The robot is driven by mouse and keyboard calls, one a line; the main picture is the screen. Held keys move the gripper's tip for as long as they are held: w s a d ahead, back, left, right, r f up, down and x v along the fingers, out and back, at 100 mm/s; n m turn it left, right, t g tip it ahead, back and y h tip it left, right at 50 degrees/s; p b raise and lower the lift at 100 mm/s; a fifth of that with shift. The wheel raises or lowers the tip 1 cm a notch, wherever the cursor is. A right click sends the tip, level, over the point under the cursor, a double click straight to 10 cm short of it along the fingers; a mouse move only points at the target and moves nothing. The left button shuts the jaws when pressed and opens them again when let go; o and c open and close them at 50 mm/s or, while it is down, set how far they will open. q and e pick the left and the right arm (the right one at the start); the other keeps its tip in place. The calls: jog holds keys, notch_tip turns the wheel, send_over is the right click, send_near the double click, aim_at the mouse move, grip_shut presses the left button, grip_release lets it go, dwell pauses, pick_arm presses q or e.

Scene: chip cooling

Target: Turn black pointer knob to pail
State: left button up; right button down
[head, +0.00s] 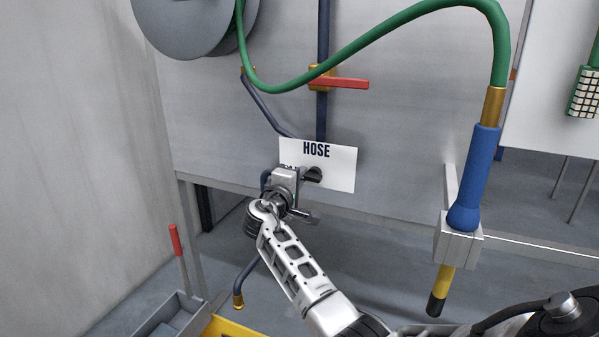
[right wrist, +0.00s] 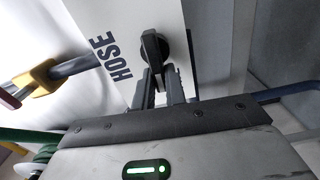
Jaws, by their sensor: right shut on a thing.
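The black pointer knob (head: 314,174) sits on a white plate (head: 342,177) with HOSE printed along its top. In the right wrist view the knob (right wrist: 153,48) has a raised bar that runs roughly along the word HOSE. My right gripper (head: 290,178) is at the plate's left part, with its two fingers (right wrist: 161,80) shut on the near end of the knob's bar. In the head view it covers the plate's lower left, where small lettering is mostly hidden. The pointing end of the knob is hard to tell. My left gripper is not in view.
A blue pipe with a red lever valve (head: 340,83) runs above the plate. A green hose (head: 400,25) hangs down to a blue nozzle (head: 476,175) in a holder at the right. A grey box (head: 165,318) stands at lower left.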

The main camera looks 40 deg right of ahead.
jog(key=shift+f+n, duration=0.3)
jog(key=shift+n, duration=0.1)
jog(key=c, duration=1.4)
grip_release()
jog(key=shift+s, duration=0.1)
jog(key=shift+c, duration=0.2)
jog(key=shift+r, duration=0.1)
jog(key=b+v, duration=0.1)
jog(key=v, duration=1.5)
